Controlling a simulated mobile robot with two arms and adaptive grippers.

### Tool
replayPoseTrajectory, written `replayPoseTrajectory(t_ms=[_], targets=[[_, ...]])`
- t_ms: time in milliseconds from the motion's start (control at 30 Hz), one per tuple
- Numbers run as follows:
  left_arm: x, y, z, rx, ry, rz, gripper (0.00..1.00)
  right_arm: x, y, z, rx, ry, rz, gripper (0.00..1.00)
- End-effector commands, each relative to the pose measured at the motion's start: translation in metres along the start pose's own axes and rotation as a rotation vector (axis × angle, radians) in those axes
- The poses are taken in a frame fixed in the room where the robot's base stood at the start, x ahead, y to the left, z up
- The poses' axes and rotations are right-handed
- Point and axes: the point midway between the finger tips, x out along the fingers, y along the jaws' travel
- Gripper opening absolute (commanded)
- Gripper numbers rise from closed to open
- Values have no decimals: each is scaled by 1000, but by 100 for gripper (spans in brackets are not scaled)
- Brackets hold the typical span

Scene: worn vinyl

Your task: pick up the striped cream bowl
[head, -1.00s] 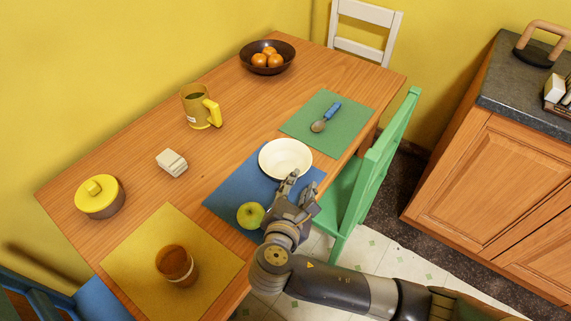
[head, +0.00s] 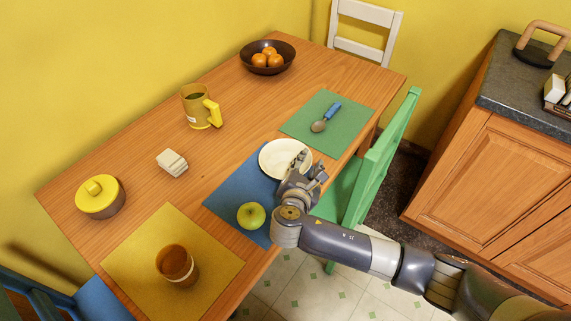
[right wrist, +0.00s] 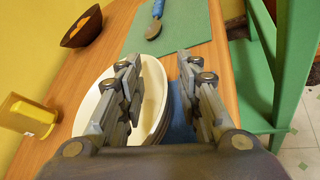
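The cream bowl (head: 280,157) sits on the blue placemat (head: 232,197) near the table's right edge. In the right wrist view the bowl (right wrist: 153,85) fills the middle, and darker bands show on its outer side. My right gripper (head: 303,160) is at the bowl's near right rim and hides part of it. In the right wrist view my right gripper (right wrist: 158,64) is open, with the rim between its fingers: the left finger over the inside, the right finger outside. I cannot tell whether either finger touches it. My left gripper is not in view.
A green apple (head: 251,215) lies close to my right gripper. A spoon (head: 324,119) is on the green mat beyond the bowl. A green chair (head: 385,160) stands against the table's right side. A mug (head: 199,107) and a dark fruit bowl (head: 247,59) stand farther back.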

Motion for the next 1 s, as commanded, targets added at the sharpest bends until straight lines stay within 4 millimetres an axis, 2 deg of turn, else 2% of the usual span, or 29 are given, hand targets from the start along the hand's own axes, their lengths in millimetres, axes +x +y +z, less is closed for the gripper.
replayPoseTrajectory(t_ms=[100,267,767,867,1000], targets=[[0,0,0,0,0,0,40,0,0,0,1,0,0,32],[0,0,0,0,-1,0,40,0,0,0,1,0,0,0],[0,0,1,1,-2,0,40,-2,2,3,2,-1,0,0],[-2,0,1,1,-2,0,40,-6,9,14,5,-1,2,0],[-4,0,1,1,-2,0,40,-16,23,37,7,-3,4,0]])
